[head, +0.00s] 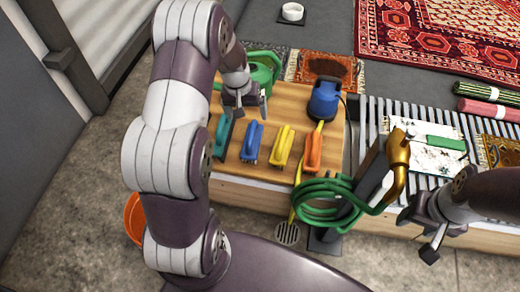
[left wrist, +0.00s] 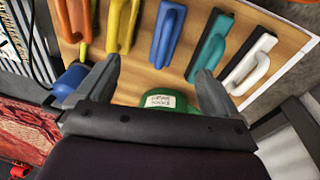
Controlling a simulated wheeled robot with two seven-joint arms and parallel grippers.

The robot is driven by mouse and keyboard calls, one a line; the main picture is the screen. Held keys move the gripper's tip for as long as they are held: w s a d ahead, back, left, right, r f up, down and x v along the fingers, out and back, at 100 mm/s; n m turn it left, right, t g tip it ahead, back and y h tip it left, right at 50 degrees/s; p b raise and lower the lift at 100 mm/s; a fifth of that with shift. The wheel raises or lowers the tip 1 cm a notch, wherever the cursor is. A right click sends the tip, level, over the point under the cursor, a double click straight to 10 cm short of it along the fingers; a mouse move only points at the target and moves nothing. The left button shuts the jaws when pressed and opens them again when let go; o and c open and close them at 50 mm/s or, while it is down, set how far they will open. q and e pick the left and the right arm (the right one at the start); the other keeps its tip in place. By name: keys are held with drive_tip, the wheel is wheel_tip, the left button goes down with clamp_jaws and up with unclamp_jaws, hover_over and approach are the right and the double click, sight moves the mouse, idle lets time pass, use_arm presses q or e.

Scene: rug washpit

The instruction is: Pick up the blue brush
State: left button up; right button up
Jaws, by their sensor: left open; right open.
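The blue brush (head: 252,142) lies on a wooden board (head: 233,173) between a teal brush (head: 222,134) and a yellow brush (head: 282,146). In the left wrist view the blue brush (left wrist: 168,34) lies just beyond the fingertips, handle up. My left gripper (head: 252,108) is open and empty above the board, behind the row of brushes; it also shows in the left wrist view (left wrist: 157,72). It is apart from the blue brush. My right gripper (head: 419,238) is open and empty at the lower right, far from the brushes.
An orange brush (head: 313,150) and a white brush (left wrist: 250,65) complete the row. A green container (head: 265,70) and a blue device (head: 324,97) stand behind. A coiled green hose (head: 325,203) with a brass nozzle (head: 398,155) is to the right. Rugs (head: 440,30) lie at the back.

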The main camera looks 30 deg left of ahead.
use_arm(q)
drive_tip(key=b, duration=0.2)
hover_over(250, 132)
drive_tip(key=s+a, duration=0.1)
wheel_tip(250, 132, down, 6)
drive_tip(key=shift+n, duration=0.3)
drive_tip(key=f, duration=0.2)
drive_tip(key=f+b, duration=0.1)
drive_tip(key=f, duration=0.1)
drive_tip(key=w+f+b, duration=0.1)
drive_tip(key=f, duration=0.1)
drive_tip(key=shift+d, duration=0.25)
drive_tip(key=f+b, duration=0.4)
drive_tip(key=shift+w+d+f, duration=0.15)
drive_tip(key=shift+d+f, duration=0.05)
drive_tip(key=shift+f, duration=0.15)
drive_tip(key=shift+w+f, duration=0.1)
drive_tip(key=shift+f, duration=0.25)
drive_tip(key=shift+r, duration=0.2)
drive_tip(key=c, duration=1.2)
use_arm(e)
wheel_tip(250, 132, down, 10)
drive_tip(key=shift+d+r, duration=0.15)
drive_tip(key=shift+r, duration=0.1)
